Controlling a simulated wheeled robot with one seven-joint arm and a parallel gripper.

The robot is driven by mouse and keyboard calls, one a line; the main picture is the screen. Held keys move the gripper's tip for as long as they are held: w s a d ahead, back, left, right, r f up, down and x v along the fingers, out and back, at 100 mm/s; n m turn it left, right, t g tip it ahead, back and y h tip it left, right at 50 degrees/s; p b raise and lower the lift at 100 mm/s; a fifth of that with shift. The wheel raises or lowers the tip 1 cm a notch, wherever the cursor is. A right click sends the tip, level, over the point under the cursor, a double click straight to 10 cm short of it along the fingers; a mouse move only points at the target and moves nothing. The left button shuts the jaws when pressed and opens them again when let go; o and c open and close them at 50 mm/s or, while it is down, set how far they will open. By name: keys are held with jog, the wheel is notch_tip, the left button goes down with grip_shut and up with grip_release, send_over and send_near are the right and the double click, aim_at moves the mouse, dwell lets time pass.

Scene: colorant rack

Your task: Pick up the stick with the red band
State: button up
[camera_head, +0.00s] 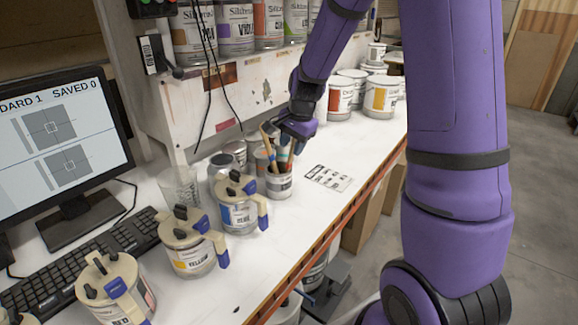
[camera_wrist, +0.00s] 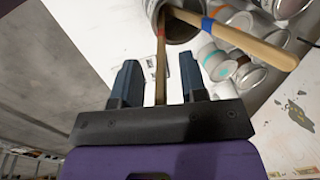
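A metal can (camera_head: 279,187) holding several sticks stands on the white bench in the head view; its rim also shows at the top of the wrist view (camera_wrist: 183,34). In the wrist view a thin stick with a red part (camera_wrist: 161,62) rises from the can and lies between my two fingers. My gripper (camera_wrist: 160,80) is open, with a gap on each side of this stick. A thicker wooden stick with a blue band (camera_wrist: 235,36) leans to the right, outside the fingers. In the head view my gripper (camera_head: 295,130) is just above the can and partly hides the stick tops.
Lidded pots marked blue (camera_head: 238,208), yellow (camera_head: 188,247) and red (camera_head: 118,290) stand left of the can. A clear beaker (camera_head: 180,187) and small tins (camera_head: 222,168) are close by. Paint cans (camera_head: 380,97) stand behind right. A printed card (camera_head: 328,178) lies flat on open bench.

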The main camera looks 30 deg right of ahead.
jog(key=shift+f, duration=0.3)
grip_shut()
jog(key=shift+r, duration=0.2)
